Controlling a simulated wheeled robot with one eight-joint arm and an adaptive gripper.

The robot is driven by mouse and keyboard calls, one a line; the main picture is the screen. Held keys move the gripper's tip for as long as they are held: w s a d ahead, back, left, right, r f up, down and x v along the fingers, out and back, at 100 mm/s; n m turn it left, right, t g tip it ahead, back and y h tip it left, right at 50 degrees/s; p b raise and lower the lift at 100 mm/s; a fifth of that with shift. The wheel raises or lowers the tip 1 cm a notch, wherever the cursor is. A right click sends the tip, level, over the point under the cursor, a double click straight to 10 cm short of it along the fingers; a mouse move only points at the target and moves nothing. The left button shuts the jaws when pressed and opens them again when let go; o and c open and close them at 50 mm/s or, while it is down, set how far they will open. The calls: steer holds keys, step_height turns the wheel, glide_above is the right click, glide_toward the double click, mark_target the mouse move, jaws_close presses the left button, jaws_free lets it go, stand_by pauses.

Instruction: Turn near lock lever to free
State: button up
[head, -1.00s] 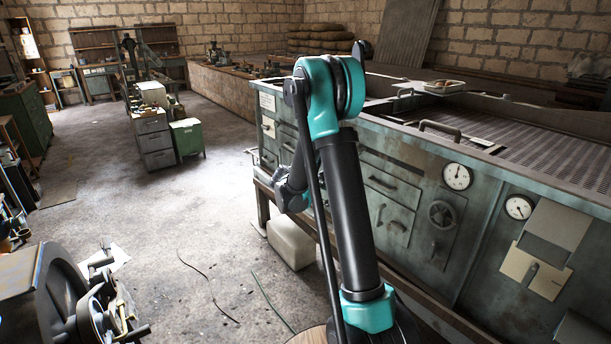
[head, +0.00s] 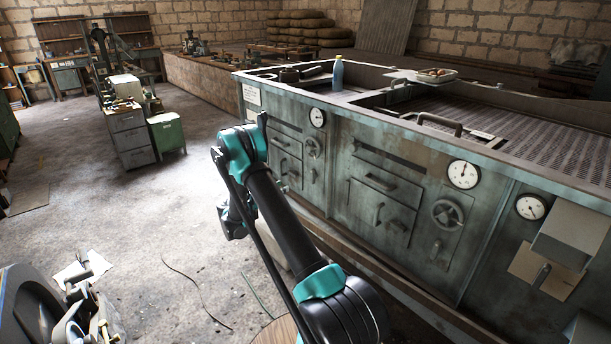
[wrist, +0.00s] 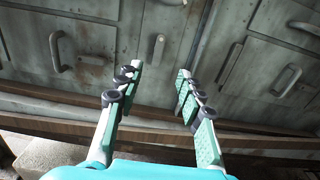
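I cannot tell for sure which part is the near lock lever. A machine (head: 38,305) with metal rods and brass-coloured bolts is cut off at the lower left. A small lever (head: 541,276) sits on a pale plate at the right of the bench front.
The long green-grey metal bench (head: 385,160) with gauges, handles and a handwheel (head: 446,213) fills the right. A blue bottle (head: 338,74) and a tray (head: 434,75) stand on top. A green cabinet (head: 166,133) stands farther back. The floor (head: 150,220) at left is largely clear.

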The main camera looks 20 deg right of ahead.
mark_target(311, 174)
steer(key=x, duration=1.6)
steer(key=shift+d, duration=0.35)
jaws_close()
